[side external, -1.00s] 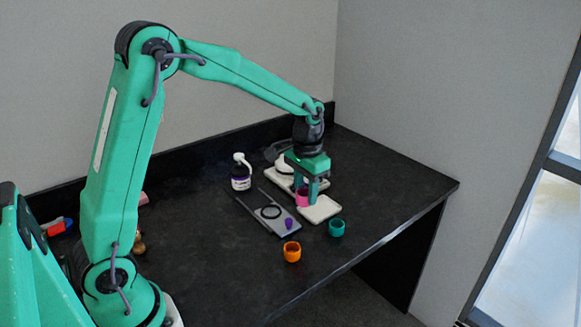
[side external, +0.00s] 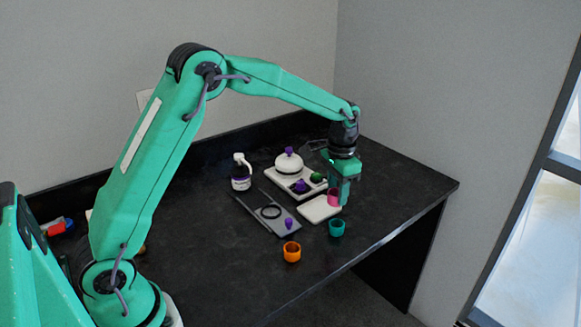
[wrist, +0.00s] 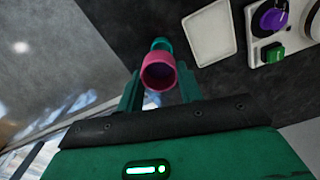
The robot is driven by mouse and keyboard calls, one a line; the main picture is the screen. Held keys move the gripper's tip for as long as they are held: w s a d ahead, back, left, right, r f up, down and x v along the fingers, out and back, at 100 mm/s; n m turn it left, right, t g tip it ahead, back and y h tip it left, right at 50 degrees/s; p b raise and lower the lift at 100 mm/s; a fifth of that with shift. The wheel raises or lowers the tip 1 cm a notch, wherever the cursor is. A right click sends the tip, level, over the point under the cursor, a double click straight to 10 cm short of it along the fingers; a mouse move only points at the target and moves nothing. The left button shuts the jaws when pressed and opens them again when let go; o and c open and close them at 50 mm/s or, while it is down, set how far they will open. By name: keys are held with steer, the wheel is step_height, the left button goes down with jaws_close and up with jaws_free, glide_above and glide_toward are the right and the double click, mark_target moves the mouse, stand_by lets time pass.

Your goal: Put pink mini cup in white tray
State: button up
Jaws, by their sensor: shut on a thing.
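The pink mini cup (side external: 333,197) is held between the two fingers of my gripper (side external: 339,199). In the wrist view the pink cup (wrist: 158,72) sits between the fingertips with its round opening facing the camera. The white tray (side external: 316,210) is a shallow, empty square on the black table. In the side view the cup overlaps the tray's right end. In the wrist view the tray (wrist: 209,36) is to the upper right of the cup, apart from it. I cannot tell the cup's exact height.
A teal cup (side external: 337,228) stands just in front of the tray, and an orange cup (side external: 292,251) stands nearer the front. A grey board (side external: 262,209) lies left of the tray. A white device (side external: 300,171) with purple and green knobs stands behind. A bottle (side external: 241,175) is further left.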

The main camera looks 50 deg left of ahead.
glide_above(321, 209)
step_height(321, 209, down, 6)
steer(key=shift+s+f, duration=0.1)
steer(key=shift+s, duration=0.05)
steer(key=shift+f, duration=1.95)
steer(key=shift+f, duration=0.15)
steer(key=o, duration=1)
steer(key=shift+o, duration=0.2)
step_height(321, 209, up, 12)
steer(key=shift+r, duration=0.2)
